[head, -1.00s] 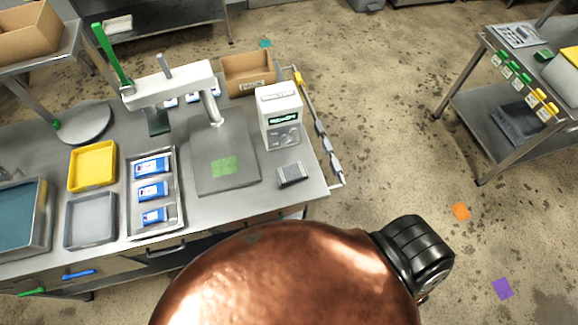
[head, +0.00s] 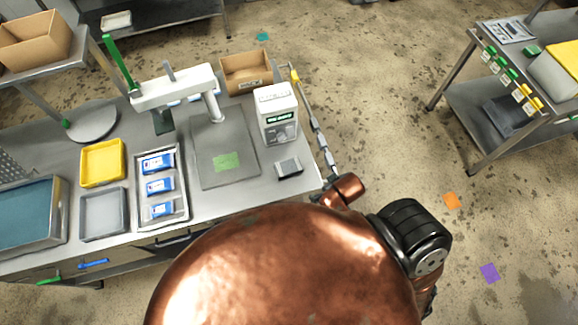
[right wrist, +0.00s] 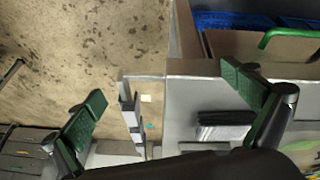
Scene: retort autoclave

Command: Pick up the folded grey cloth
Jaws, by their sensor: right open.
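The folded grey cloth (head: 289,167) is a small dark and light grey bundle lying on the steel bench near its right front corner. It also shows in the right wrist view (right wrist: 224,126), flat on the bench close to the right-hand finger. My right gripper (right wrist: 163,90) is open, its two green-padded fingers wide apart with nothing between them touching. In the head view my right arm reaches toward the bench corner, and its gripper is not clearly seen. My left gripper is not in view.
A white boxy device (head: 277,115) stands just behind the cloth. A grey plate with a green patch (head: 226,161) lies left of it. Open floor (head: 395,110) separates the bench from a steel cart (head: 505,100).

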